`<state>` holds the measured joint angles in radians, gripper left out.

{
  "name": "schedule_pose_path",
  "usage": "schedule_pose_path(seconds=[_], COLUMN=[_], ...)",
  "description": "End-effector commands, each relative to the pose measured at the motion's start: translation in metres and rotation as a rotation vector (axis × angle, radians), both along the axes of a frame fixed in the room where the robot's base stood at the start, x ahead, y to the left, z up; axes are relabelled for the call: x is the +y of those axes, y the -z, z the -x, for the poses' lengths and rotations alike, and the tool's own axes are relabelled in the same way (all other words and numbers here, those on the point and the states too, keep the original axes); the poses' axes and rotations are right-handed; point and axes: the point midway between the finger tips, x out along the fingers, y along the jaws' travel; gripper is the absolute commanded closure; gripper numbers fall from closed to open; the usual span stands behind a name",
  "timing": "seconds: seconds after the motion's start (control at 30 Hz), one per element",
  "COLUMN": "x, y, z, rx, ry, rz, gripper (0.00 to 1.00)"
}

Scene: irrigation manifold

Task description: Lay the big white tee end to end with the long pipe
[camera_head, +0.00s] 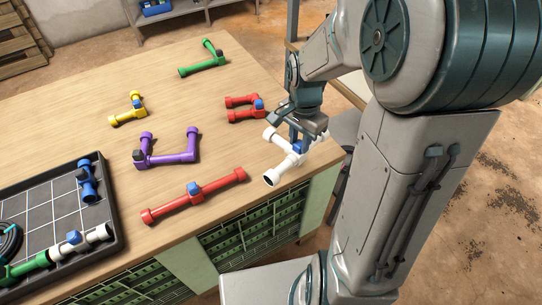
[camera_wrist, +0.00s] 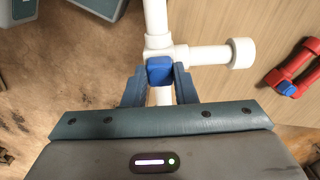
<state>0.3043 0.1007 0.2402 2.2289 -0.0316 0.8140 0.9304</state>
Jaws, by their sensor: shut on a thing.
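The big white tee (camera_head: 286,167) has a blue block at its junction and is near the table's right edge. My gripper (camera_head: 299,143) is over it, and its fingers are shut around the tee by the blue block in the wrist view (camera_wrist: 160,88). The white tee (camera_wrist: 205,55) has one arm up and one arm to the right in that view. I cannot tell whether it touches the table. A long straight red pipe (camera_head: 212,187) with a blue fitting lies at the table's front. A green and white straight piece (camera_head: 88,237) lies in the dark tray. Which is the long pipe is unclear.
The dark tray (camera_head: 117,215) stands at the left front, also holding a blue piece (camera_head: 87,183). A purple piece (camera_head: 168,158), red U-shaped piece (camera_head: 243,115), yellow piece (camera_head: 128,117) and green piece (camera_head: 203,66) lie on the wooden table (camera_head: 75,115). Bare wood separates them.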

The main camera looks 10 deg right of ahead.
Motion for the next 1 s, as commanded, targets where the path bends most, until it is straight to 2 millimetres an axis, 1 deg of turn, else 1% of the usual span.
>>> schedule_pose_path(seconds=[0.03, 0.1, 0.2, 0.27, 0.33, 0.47, 0.8, 1.0], x=[-0.001, -0.002, -0.002, -0.002, -0.001, 0.004, 0.020, 0.027], y=[0.001, -0.001, -0.004, -0.004, -0.002, 0.009, 0.043, 0.058], z=[0.007, 0.015, 0.022, 0.023, 0.020, 0.003, -0.052, -0.078], rx=[-0.005, -0.004, -0.001, 0.000, 0.002, 0.003, 0.003, 0.002], ry=[0.074, 0.162, 0.242, 0.268, 0.282, 0.284, 0.281, 0.281], rz=[0.002, 0.001, 0.000, 0.001, -0.001, -0.002, -0.001, -0.001], gripper=[1.00, 1.00, 1.00, 1.00, 1.00, 1.00, 1.00, 1.00])
